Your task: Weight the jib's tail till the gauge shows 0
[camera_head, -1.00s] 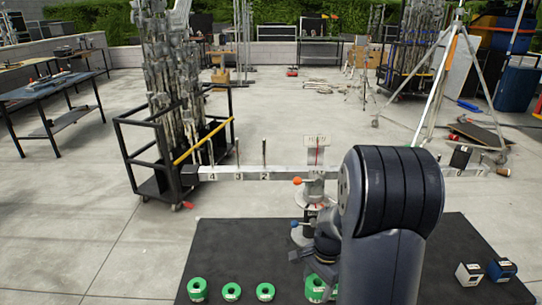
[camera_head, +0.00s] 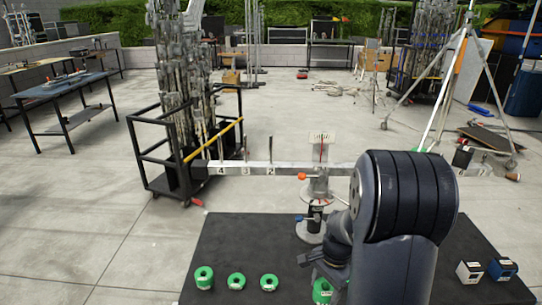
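The jib's pale beam (camera_head: 300,168) runs level across a central stand, its left arm marked 4, 3 and 2, with thin upright pegs. The gauge plate (camera_head: 321,138) with a red needle stands above the pivot; its reading is too small to tell. Green ring weights stand in a row on a black mat (camera_head: 232,232): a left one (camera_head: 204,278), a middle one (camera_head: 237,281) and a right one (camera_head: 269,283). A larger green weight (camera_head: 322,291) is beneath my gripper (camera_head: 318,272), partly hidden by it. My fingertips are unclear, so I cannot tell whether they grip it.
A white-fronted block (camera_head: 469,271) and a blue block (camera_head: 502,268) sit at the mat's right. A wheeled rack of stands (camera_head: 180,120) is behind the beam's left end. A tripod (camera_head: 450,80) stands back right. My arm hides part of the beam's right side.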

